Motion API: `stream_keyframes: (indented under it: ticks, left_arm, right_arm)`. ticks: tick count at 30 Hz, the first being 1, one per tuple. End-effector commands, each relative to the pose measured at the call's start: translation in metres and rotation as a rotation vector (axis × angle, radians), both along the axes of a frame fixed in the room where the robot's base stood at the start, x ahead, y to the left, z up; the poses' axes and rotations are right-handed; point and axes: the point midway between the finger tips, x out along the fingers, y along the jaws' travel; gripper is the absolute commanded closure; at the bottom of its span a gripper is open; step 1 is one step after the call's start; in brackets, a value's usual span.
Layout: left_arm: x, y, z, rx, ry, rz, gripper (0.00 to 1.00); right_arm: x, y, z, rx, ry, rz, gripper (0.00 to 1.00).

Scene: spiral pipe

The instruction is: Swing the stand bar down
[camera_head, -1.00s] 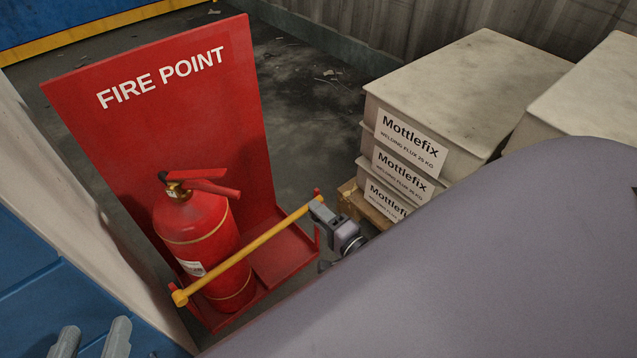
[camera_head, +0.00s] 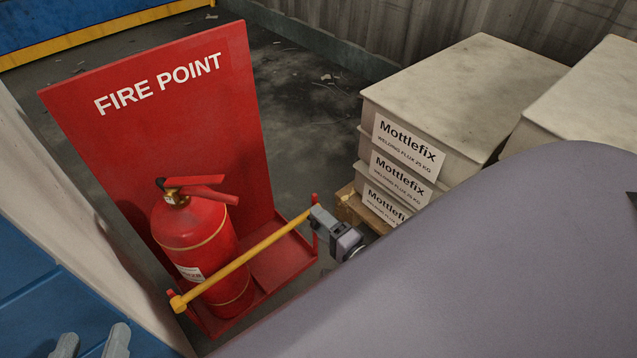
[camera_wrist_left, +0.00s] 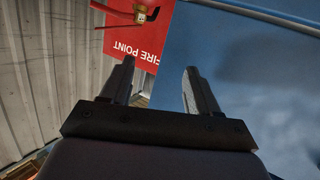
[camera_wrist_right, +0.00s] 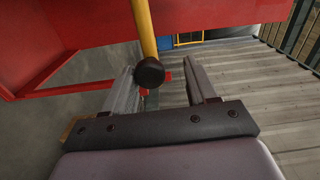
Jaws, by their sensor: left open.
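The yellow stand bar (camera_head: 240,262) slants across the front of the red extinguisher (camera_head: 200,255) on the red FIRE POINT stand (camera_head: 190,110). Its left end sits at the stand's lower front corner; its right end is higher, by a red upright. My right gripper (camera_head: 322,220) is at that right end. In the right wrist view, the bar's dark end cap (camera_wrist_right: 149,72) lies near the left finger of my open right gripper (camera_wrist_right: 162,85); I cannot tell if they touch. My left gripper (camera_head: 90,342) is open and empty at the bottom left, and shows in the left wrist view (camera_wrist_left: 158,80).
Stacked Mottlefix boxes (camera_head: 430,110) stand on a wooden pallet (camera_head: 352,207) right of the stand. A blue surface (camera_head: 40,275) and a pale wall (camera_head: 60,200) lie at the left. Clear floor (camera_head: 310,110) shows behind the stand.

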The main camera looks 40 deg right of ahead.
Motion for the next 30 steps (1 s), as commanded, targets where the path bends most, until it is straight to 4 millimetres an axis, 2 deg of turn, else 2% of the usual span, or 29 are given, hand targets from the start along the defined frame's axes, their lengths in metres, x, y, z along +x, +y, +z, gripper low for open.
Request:
stream_keyframes:
  ticks: [6,12,30]
  left_arm:
    - [0.0,-0.006,-0.004,-0.035,0.07,-0.012,0.39]
    - [0.006,-0.01,-0.001,-0.066,0.086,-0.014,0.39]
    - [0.006,-0.011,-0.004,-0.067,0.095,-0.015,0.39]
  right_arm:
    - [-0.039,-0.004,0.002,-0.001,0.006,-0.001,0.44]
    - [-0.059,-0.006,0.0,-0.001,0.005,-0.002,0.44]
    - [-0.061,-0.006,-0.001,-0.001,0.004,-0.002,0.44]
